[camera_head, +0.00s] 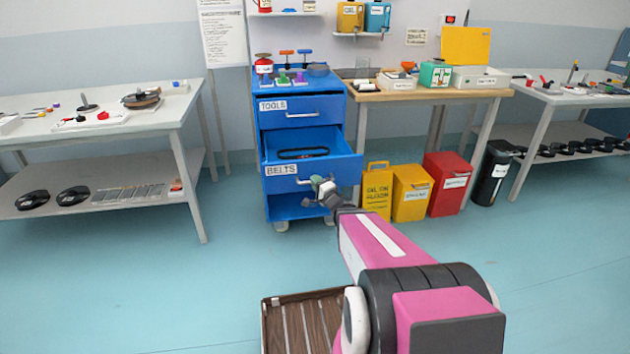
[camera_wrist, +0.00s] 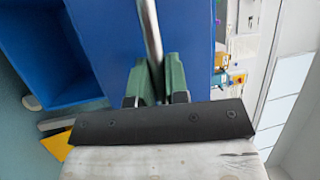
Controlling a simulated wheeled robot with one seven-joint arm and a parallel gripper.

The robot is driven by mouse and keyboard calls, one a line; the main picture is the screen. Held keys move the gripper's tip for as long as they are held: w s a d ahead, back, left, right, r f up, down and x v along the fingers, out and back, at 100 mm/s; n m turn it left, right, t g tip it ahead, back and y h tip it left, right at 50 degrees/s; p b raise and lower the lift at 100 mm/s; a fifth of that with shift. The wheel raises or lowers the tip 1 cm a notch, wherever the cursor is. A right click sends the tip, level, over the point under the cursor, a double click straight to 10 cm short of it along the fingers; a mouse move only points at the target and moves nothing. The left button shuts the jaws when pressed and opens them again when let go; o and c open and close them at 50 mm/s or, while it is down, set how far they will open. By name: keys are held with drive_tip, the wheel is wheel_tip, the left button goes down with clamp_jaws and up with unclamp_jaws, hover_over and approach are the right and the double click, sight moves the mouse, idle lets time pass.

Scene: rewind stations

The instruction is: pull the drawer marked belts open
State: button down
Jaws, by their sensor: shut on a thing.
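The blue drawer marked BELTS (camera_head: 282,170) is the lower drawer of a blue cabinet (camera_head: 280,207). It stands pulled out, and a dark belt (camera_head: 303,152) lies inside it. My gripper (camera_head: 322,186) is at the drawer's front. In the wrist view my gripper (camera_wrist: 158,82) has its green fingers shut on the metal bar handle (camera_wrist: 149,30), against the blue drawer front (camera_wrist: 188,40). The upper drawer marked TOOLS (camera_head: 273,106) is closed. The wrist hides part of the handle.
A white table (camera_head: 185,110) stands left of the cabinet and a wooden-topped workbench (camera_head: 430,95) to its right. Yellow bins (camera_head: 410,192) and a red bin (camera_head: 449,182) stand on the floor under the workbench. The floor (camera_head: 170,290) in front is clear at the left.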

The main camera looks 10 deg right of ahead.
drive_tip(key=shift+s, duration=0.15)
drive_tip(key=c, duration=1.1)
unclamp_jaws()
drive_tip(key=shift+c, duration=0.2)
drive_tip(key=v, duration=1)
drive_tip(key=shift+s+f, duration=0.2)
drive_tip(key=shift+s, duration=0.15)
drive_tip(key=shift+d, duration=0.15)
